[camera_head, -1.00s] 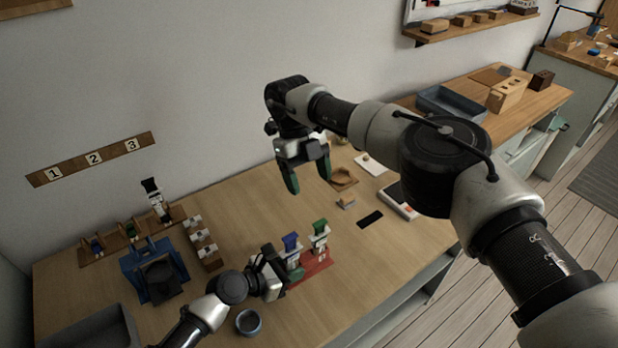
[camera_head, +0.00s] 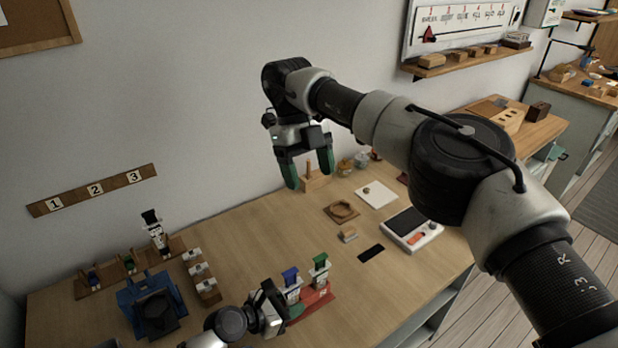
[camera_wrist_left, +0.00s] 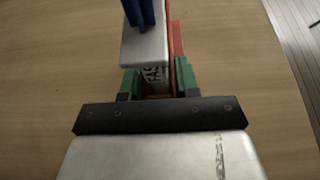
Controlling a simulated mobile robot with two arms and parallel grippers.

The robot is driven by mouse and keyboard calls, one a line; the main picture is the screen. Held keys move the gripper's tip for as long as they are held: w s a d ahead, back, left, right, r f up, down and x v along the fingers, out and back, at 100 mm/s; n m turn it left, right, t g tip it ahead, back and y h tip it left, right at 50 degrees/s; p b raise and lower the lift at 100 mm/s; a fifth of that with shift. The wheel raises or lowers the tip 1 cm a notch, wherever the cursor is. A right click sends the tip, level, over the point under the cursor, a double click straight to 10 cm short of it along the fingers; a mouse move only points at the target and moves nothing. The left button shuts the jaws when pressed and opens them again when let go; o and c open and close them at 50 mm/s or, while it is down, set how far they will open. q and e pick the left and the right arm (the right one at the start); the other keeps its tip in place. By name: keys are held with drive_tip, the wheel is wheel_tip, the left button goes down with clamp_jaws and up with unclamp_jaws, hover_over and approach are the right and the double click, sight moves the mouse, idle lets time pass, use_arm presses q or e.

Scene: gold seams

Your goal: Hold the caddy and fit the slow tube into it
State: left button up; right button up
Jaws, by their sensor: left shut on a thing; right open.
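The red caddy (camera_head: 318,299) stands on the table and carries a white tube with a blue top (camera_head: 291,283) and a white tube with a green top (camera_head: 320,271). In the left wrist view, the blue-topped tube (camera_wrist_left: 146,45) has a partly hidden label starting "FAS". My left gripper (camera_head: 284,308) is shut on the caddy; its green fingers (camera_wrist_left: 158,82) close around the red edge. A white tube with a black top (camera_head: 156,233) stands in the wooden rack at the left; I cannot read its label. My right gripper (camera_head: 309,172) is open and empty, raised above the back of the table.
A blue fixture (camera_head: 151,304) and a wooden block with several white pieces (camera_head: 201,277) stand left of the caddy. A black strip (camera_head: 371,253), a small wooden block (camera_head: 348,235) and a white device (camera_head: 413,230) lie to the right. Bare tabletop (camera_head: 245,235) lies in the middle.

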use_arm(q)
drive_tip(key=o, duration=1)
drive_tip(key=shift+a, duration=0.1)
